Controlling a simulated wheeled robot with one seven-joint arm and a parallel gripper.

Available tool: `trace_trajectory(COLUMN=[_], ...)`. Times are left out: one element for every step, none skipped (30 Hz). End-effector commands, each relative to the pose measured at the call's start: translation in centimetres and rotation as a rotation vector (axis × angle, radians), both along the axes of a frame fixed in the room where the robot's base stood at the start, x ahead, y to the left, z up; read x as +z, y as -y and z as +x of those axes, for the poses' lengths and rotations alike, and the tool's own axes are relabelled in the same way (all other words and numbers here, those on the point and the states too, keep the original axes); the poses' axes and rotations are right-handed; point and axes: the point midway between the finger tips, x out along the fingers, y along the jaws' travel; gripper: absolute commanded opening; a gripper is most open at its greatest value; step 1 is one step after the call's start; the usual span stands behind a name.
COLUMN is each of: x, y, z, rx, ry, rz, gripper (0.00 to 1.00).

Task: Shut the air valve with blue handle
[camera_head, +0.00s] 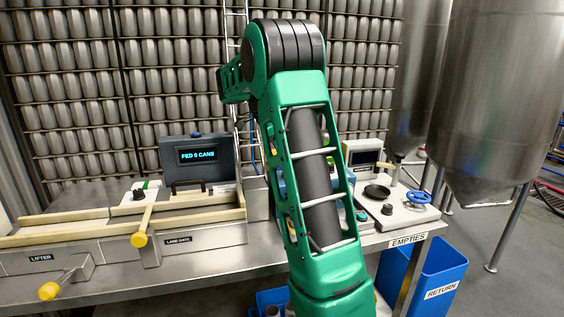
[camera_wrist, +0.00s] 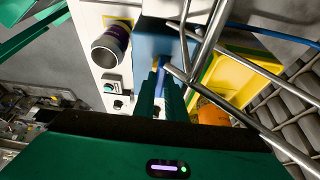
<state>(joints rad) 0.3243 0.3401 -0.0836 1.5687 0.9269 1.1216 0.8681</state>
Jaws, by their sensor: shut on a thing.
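In the wrist view, my gripper (camera_wrist: 163,86) reaches up from the bottom of the picture with its two green fingers close together. A narrow blue handle (camera_wrist: 161,78) shows between the fingertips, and they are shut on it. A small brass-coloured part, seemingly of the valve (camera_wrist: 156,62), shows just beyond it, in front of a blue box (camera_wrist: 153,38). The fingers hide much of the handle, so I cannot tell its angle well. In the head view my green arm hides the gripper and the valve.
Metal rods (camera_wrist: 205,45) cross close to the right of my fingers. A purple-banded cylinder (camera_wrist: 110,47) and a yellow tray (camera_wrist: 250,75) flank the blue box. In the head view, a blue handwheel (camera_head: 417,197) sits right on the bench, near steel tanks (camera_head: 495,90).

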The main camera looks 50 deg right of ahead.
Motion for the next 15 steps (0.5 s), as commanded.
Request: trace_trajectory(x=[0.17, 0.17, 0.17, 0.17, 0.16, 0.14, 0.13, 0.12, 0.1, 0.1, 0.09, 0.07, 0.08, 0.11, 0.19], y=[0.08, 0.08, 0.08, 0.08, 0.08, 0.07, 0.07, 0.07, 0.06, 0.06, 0.06, 0.05, 0.05, 0.03, 0.01], z=[0.02, 0.02, 0.02, 0.02, 0.01, 0.0, 0.01, 0.0, 0.0, 0.0, 0.0, 0.0, 0.0, 0.01, 0.04], rx=[-0.002, -0.002, -0.001, -0.001, -0.001, -0.002, -0.002, -0.001, -0.001, -0.001, -0.001, 0.0, 0.0, 0.0, 0.0], ry=[0.004, 0.004, 0.004, 0.004, 0.004, 0.003, 0.003, 0.003, 0.002, 0.002, 0.002, 0.002, 0.002, 0.002, 0.002], rz=[-0.004, -0.004, -0.003, -0.003, -0.003, -0.002, -0.002, -0.002, -0.001, -0.001, -0.001, -0.001, -0.001, -0.001, -0.001], gripper=[0.0, 0.0, 0.16, 0.23, 0.3, 0.3, 0.3, 0.3, 0.3, 0.3, 0.3, 0.3, 0.3, 0.3, 0.3])
